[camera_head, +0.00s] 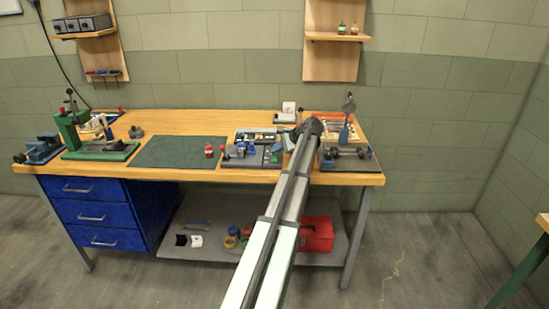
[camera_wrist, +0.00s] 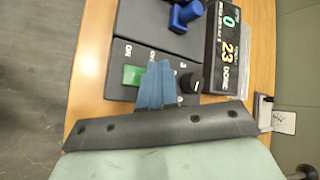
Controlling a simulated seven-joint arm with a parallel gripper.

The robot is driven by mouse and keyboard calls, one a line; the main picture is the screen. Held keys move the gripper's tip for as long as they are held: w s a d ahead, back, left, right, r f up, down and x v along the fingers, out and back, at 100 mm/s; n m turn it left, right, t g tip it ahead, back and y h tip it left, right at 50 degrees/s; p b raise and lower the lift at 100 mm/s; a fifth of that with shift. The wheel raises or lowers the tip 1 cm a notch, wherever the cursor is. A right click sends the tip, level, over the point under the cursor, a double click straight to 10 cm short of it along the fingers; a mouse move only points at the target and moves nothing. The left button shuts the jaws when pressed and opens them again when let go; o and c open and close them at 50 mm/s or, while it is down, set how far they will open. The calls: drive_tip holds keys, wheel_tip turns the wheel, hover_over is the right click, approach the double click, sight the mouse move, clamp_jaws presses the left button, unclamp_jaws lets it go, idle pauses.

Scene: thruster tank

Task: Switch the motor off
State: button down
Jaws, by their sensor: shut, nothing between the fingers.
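A dark control panel (camera_wrist: 160,42) fills the middle of the wrist view. On it are a green rocker switch (camera_wrist: 132,75), a blue lever or knob (camera_wrist: 186,14) and a black knob (camera_wrist: 190,83). A display (camera_wrist: 231,42) beside the panel shows 0, 23 and "DONE". My gripper (camera_wrist: 158,68) has its blue fingers shut and empty, just right of the green switch. They hide part of the panel and its lettering; I cannot tell whether they touch it.
The wooden bench (camera_head: 180,120) also holds a green mat (camera_head: 180,151), a green press (camera_head: 68,130) at the left and a vise-like device (camera_head: 345,153) right of my arm. The mat is mostly clear.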

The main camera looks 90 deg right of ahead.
sight(276, 159)
drive_tip(key=shift+f, duration=0.15)
idle(0.3)
drive_tip(key=shift+f, duration=0.25)
drive_tip(key=shift+d+f, duration=0.1)
drive_tip(key=shift+f, duration=0.25)
idle(0.6)
drive_tip(key=shift+r, duration=0.15)
drive_tip(key=shift+r, duration=0.6)
drive_tip(key=shift+r, duration=0.15)
drive_tip(key=shift+a+r, duration=0.2)
drive_tip(key=shift+r, duration=1)
drive_tip(key=shift+a+r, duration=0.2)
drive_tip(key=shift+r, duration=0.95)
